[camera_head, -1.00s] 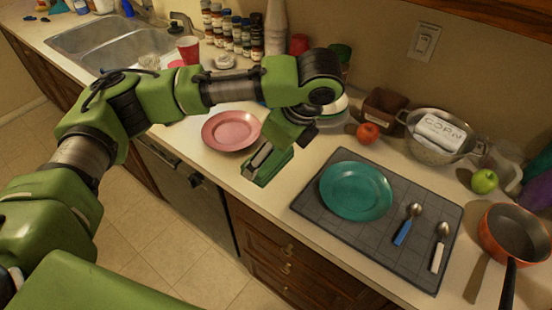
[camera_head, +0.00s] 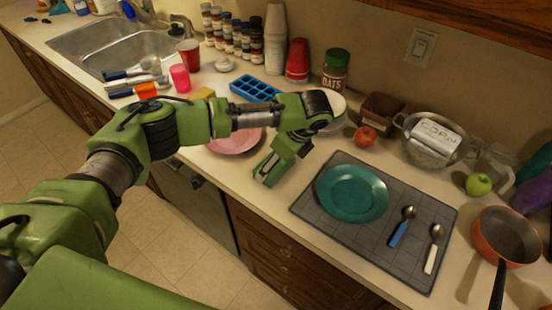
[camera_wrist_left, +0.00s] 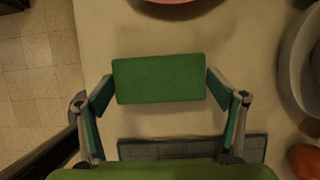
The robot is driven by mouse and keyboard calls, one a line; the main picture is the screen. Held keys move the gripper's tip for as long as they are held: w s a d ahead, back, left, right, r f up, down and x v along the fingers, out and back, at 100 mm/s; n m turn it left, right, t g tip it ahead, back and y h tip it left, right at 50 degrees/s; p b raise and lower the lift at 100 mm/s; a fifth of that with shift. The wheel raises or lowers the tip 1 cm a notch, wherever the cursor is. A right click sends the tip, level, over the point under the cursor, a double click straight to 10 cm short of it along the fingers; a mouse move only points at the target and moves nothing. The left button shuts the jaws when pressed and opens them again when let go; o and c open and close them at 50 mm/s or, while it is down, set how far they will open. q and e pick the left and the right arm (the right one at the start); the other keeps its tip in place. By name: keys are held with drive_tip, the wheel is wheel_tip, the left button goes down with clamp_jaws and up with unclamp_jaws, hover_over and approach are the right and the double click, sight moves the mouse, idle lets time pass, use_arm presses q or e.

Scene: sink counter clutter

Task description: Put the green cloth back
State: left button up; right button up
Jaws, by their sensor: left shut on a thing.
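The green cloth (camera_wrist_left: 158,78) shows in the left wrist view as a flat green rectangle over the pale counter. My left gripper (camera_wrist_left: 160,84) has one finger at each short end of it and is shut on it. In the head view my left gripper (camera_head: 266,178) points down over the counter's front part, between the pink plate (camera_head: 236,143) and the grey mat (camera_head: 310,208). The cloth is hard to tell from the green fingers there. I cannot tell whether the cloth touches the counter. My right gripper is not in view.
A teal plate (camera_head: 352,194) and two spoons lie on the mat. A red apple (camera_head: 365,136), a colander (camera_head: 432,148) and an orange pan (camera_head: 506,236) stand to the right. A blue ice tray (camera_head: 255,88) is behind my arm. Bare counter lies between pink plate and mat.

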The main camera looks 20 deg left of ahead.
use_arm(q)
drive_tip(key=o, duration=0.9)
drive_tip(key=shift+f, duration=0.15)
drive_tip(key=b+v, duration=0.3)
drive_tip(key=v, duration=0.9)
